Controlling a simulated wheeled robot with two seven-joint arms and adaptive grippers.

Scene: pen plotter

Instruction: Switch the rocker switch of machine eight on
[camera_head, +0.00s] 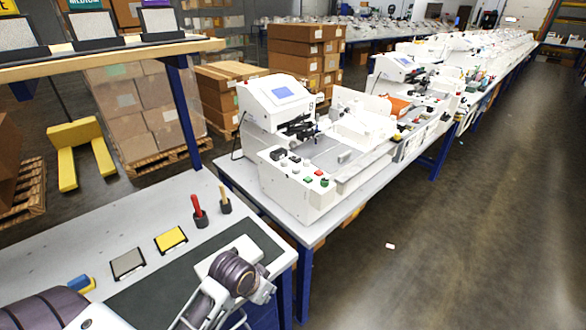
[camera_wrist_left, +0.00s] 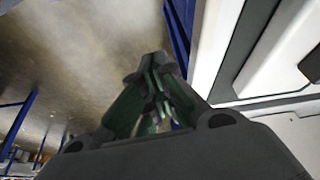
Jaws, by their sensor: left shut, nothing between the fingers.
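The nearest white plotter machine (camera_head: 275,103), with a blue-lit screen and a small dark digit on its side that looks like an 8, stands on the table past the workbench. Its front control panel (camera_head: 298,180) carries dark switches (camera_head: 279,154) at the left and red and green buttons. Which way any rocker is tipped is too small to tell. My right gripper is not in view.
The near bench (camera_head: 60,230) holds a yellow pad (camera_head: 171,240), a grey pad (camera_head: 128,263) and a red-handled tool (camera_head: 198,210). More machines (camera_head: 405,70) line the table behind. The aisle floor (camera_head: 480,210) at right is clear apart from a small white scrap (camera_head: 390,246).

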